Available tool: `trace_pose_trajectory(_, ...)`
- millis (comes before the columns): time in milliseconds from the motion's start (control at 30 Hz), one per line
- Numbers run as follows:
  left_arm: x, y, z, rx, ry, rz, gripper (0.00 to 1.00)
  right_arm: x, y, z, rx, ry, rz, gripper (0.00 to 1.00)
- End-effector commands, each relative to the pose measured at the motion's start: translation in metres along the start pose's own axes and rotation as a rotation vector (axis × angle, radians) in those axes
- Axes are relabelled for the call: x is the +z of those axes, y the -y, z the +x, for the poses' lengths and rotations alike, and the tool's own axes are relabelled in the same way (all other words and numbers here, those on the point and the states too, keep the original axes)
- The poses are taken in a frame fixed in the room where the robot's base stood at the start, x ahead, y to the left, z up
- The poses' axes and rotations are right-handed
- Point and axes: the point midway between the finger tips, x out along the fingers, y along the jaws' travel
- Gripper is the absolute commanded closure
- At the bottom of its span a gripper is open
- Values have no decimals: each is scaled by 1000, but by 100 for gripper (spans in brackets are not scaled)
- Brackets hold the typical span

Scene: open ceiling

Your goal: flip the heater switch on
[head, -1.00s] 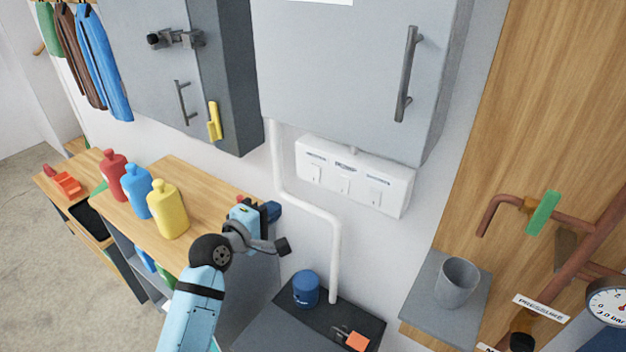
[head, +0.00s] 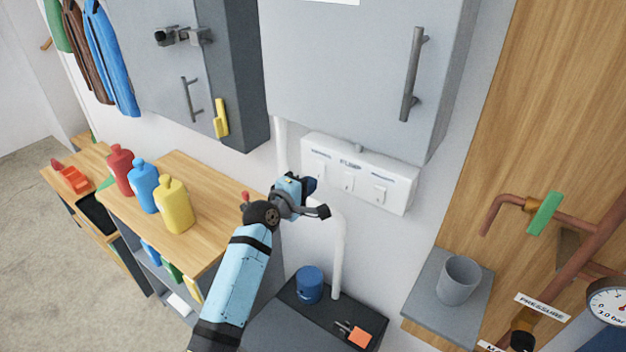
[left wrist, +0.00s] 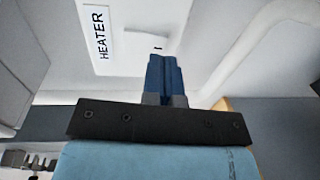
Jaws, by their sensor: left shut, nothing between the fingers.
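The white switch panel (head: 397,204) is on the wall under the large grey cabinet, with three white switches in a row. The middle label reads PUMP. In the left wrist view the HEATER label (left wrist: 99,32) is at the top left, with the pale heater switch (left wrist: 148,42) beside it. In the head view this is the leftmost switch (head: 320,170). My left gripper (head: 311,184) is shut and empty, near the panel's lower left end. Its blue fingertips (left wrist: 165,72) point toward the heater switch and cover part of it. I cannot tell whether they touch. My right gripper is out of view.
A white pipe (head: 338,255) runs down the wall just behind my left gripper. The grey cabinet (head: 345,75) overhangs the panel. Bottles, including a yellow one (head: 175,207), stand on the wooden bench at left. A grey cup (head: 459,280) stands on a shelf at right.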

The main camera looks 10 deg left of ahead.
Motion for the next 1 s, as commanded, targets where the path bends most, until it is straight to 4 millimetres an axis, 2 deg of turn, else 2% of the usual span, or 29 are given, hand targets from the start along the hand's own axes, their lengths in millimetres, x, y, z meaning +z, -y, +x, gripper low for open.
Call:
trace_pose_trajectory(100,0,-1,14,0,0,0,100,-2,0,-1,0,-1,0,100)
trace_pose_trajectory(233,0,0,21,0,1,0,100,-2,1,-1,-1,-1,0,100)
trace_pose_trajectory(600,0,1,23,2,0,0,100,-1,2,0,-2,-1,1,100)
trace_pose_trajectory(767,0,8,28,45,1,0,100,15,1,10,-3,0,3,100)
trace_pose_trajectory(800,0,2,27,46,0,1,100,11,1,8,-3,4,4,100)
trace_pose_trajectory(1000,0,1,27,44,0,0,100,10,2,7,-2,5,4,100)
